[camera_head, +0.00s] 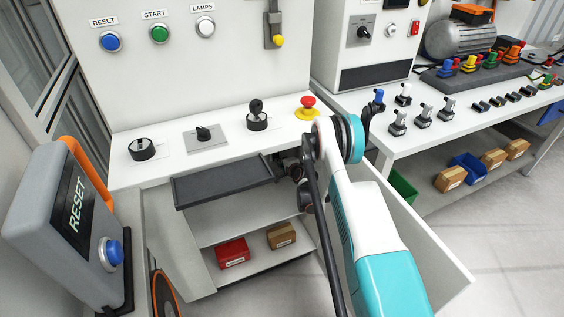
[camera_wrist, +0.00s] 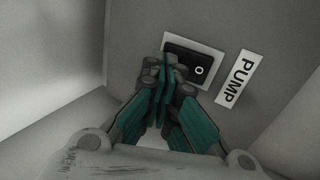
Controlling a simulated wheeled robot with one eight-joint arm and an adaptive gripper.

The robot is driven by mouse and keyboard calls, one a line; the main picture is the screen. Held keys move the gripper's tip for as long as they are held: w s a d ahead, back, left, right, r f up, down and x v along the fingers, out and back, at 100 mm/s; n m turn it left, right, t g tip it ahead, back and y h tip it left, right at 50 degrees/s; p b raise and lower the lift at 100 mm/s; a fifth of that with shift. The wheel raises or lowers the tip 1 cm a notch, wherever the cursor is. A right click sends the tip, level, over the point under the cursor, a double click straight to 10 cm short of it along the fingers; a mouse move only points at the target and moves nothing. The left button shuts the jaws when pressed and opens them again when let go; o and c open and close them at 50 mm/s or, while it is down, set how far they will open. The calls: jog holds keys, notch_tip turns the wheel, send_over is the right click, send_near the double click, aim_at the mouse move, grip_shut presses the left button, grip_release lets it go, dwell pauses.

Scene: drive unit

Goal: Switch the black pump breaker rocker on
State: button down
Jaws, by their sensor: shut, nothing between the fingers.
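The black pump breaker rocker (camera_wrist: 186,52) sits in a pale plate on a grey panel in the wrist view. A white O mark shows on its right end, and a white PUMP label (camera_wrist: 235,79) is to its right. My gripper (camera_wrist: 168,62) is shut and empty. Its fingertips overlap the left and lower part of the rocker and hide some of it. I cannot tell whether they touch it, nor which way it is tilted. The rocker does not show in the head view, where my arm reaches in under the console top.
The console (camera_head: 228,137) carries knobs and a red emergency stop button (camera_head: 308,102). A dark tray (camera_head: 222,183) juts out beneath it. An open pale door panel (camera_head: 428,232) stands right of my arm. In the wrist view, pale walls close in at left and right.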

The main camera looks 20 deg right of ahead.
dwell(0.3)
jog(key=shift+w+f, duration=0.25)
jog(key=shift+w, duration=0.2)
jog(key=shift+r, duration=0.1)
jog(key=shift+r, duration=0.7)
